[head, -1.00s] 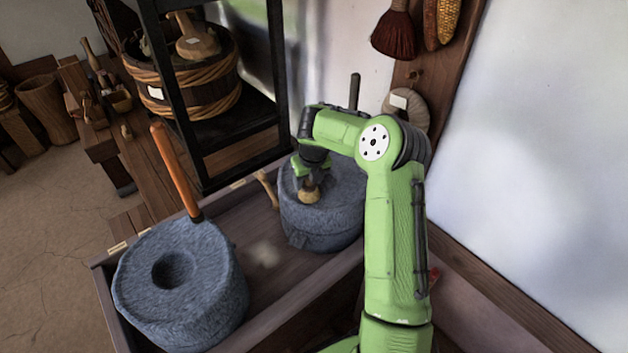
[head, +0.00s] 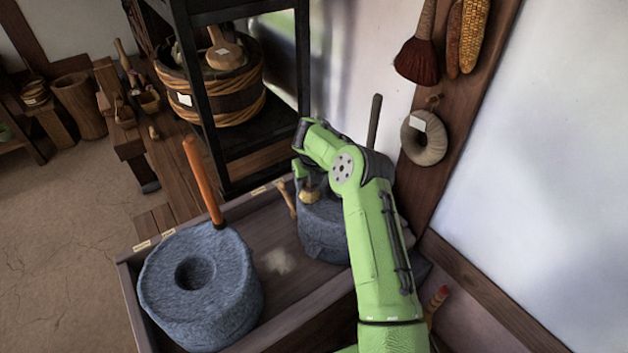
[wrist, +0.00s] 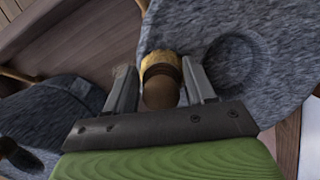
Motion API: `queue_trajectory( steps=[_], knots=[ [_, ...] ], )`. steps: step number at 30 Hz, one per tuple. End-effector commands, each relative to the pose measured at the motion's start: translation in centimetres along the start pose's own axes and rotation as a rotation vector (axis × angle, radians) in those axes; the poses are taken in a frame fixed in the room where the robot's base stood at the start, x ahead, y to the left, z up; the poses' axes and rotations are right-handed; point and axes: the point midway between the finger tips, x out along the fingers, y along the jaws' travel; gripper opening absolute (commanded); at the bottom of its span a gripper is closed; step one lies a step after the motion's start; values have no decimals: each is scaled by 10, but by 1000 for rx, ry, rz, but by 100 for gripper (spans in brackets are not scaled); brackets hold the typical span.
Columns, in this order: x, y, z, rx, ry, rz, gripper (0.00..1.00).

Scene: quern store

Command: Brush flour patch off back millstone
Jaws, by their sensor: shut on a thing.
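The back millstone (head: 322,238) is a grey-blue round stone at the back of a wooden trough (head: 300,300), partly hidden behind my arm. My gripper (head: 306,184) is over its left side, shut on a small brush (head: 309,193) with a round wooden knob. In the wrist view the brush (wrist: 162,85) sits between both fingers, knob toward the camera, with a golden band beyond it. The stone's top (wrist: 275,40) and round hollow lie behind it. I cannot tell if the bristles touch the stone. No flour patch is clear on the visible stone.
The front millstone (head: 160,285), with an orange handle (head: 204,182), stands in the trough at left. A pale smudge (head: 279,262) lies on the trough floor between the stones. A black shelf (head: 190,110) stands behind; a wall board (head: 455,125) with hung items is at right.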

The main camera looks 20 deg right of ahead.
Motion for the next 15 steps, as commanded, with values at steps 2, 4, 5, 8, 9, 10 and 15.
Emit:
queue_trajectory(
  steps=[2, 4, 5, 8, 9, 10, 15],
  knots=[
    [2, 0, -1, -1, 1, 1, 21],
    [2, 0, -1, 0, 1, 1, 21],
    [2, 0, -1, 0, 1, 0, 21],
    [-1, 0, 0, 0, 1, 0, 21],
    [-4, 0, 1, 1, 1, 0, 21],
    [-7, -1, 2, 1, 1, 0, 21],
    [-28, -1, 8, 2, -1, -1, 21]
  ],
)
